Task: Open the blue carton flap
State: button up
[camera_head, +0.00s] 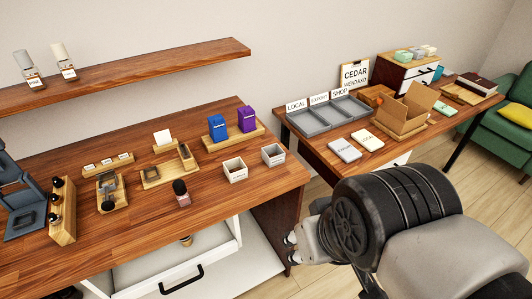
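A small blue carton (217,128) stands upright on a wooden tray (232,140) at the back right of the near table. A purple carton (247,119) stands right beside it on the same tray. The blue carton's flap is too small to make out clearly. My gripper (291,248) is at the lower right, by the near table's right end, in front of and below the cartons and well apart from them. My own arm partly hides it, and its finger opening cannot be made out.
Two small white bins (235,171) (273,154) stand in front of the carton tray. A dark-topped stamp (182,193) and wooden holders (155,174) stand to the left. A shelf (130,74) hangs behind. A second table holds an open cardboard box (407,107) and grey trays (312,122).

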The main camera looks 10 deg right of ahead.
aim_at(217, 119)
jog(key=i+l+u, duration=0.1)
jog(key=u, duration=0.25)
jog(key=i+l+u, duration=0.2)
jog(key=i+u, duration=0.15)
jog(key=i+l+u, duration=0.15)
jog(key=u, duration=0.2)
jog(key=l, duration=0.1)
